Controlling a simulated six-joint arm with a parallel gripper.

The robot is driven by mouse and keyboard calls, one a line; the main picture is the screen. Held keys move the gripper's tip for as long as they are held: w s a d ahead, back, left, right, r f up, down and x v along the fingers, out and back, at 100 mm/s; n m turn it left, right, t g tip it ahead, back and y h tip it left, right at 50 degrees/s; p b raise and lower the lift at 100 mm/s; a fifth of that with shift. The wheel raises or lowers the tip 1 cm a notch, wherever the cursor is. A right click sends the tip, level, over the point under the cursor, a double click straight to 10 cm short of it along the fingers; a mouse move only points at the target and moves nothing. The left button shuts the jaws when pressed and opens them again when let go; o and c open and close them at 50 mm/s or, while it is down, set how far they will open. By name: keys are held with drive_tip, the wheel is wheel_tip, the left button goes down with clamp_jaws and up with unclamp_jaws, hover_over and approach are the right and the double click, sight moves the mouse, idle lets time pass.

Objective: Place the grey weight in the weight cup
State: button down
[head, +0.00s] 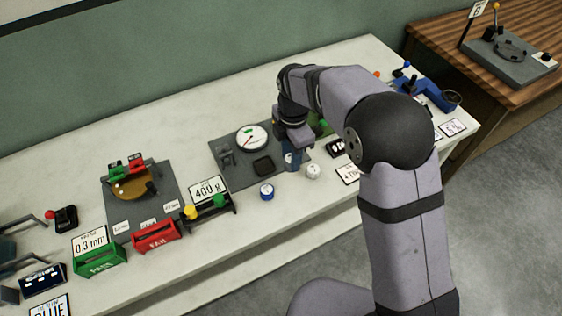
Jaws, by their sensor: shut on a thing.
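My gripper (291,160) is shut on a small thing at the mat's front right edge. The fingers mostly hide that thing, and I cannot make out its shape or colour for sure; some blue shows there. A small pale grey or white weight (313,171) stands on the bench just right of my gripper. A dark, square, shallow cup (263,166) sits on the grey mat left of my gripper, below a round dial (251,137); it looks like the weight cup, and no weight shows in it.
A blue weight (267,192) stands in front of the mat. A "400 g" sign (208,189) and a rack with yellow and green knobs (207,206) are to the left. Red (155,236) and green (100,260) bins stand further left. My arm hides part of the bench's right side.

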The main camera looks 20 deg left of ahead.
sight(286, 163)
drive_tip(key=f, duration=0.1)
drive_tip(key=s+f, duration=0.1)
drive_tip(key=f, duration=0.1)
drive_tip(key=shift+s+a+f+b, duration=0.3)
drive_tip(key=shift+s+a, duration=0.05)
drive_tip(key=shift+s, duration=0.05)
drive_tip(key=shift+n, duration=0.4)
drive_tip(key=a, duration=0.1)
drive_tip(key=w+a+f, duration=0.1)
drive_tip(key=a+f, duration=0.1)
drive_tip(key=shift+w+a+b, duration=0.25)
drive_tip(key=shift+b, duration=0.05)
drive_tip(key=a, duration=0.1)
drive_tip(key=w+a, duration=0.2)
drive_tip(key=shift+w+a+r, duration=0.2)
drive_tip(key=shift+a+r, duration=0.1)
drive_tip(key=shift+a, duration=0.05)
wheel_tip(286, 163, up, 7)
drive_tip(key=w+a, duration=0.1)
drive_tip(key=shift+w+a+f+m, duration=0.2)
drive_tip(key=shift+a+m, duration=0.1)
drive_tip(key=shift+f+p, duration=1.35)
drive_tip(key=shift+f, duration=3.65)
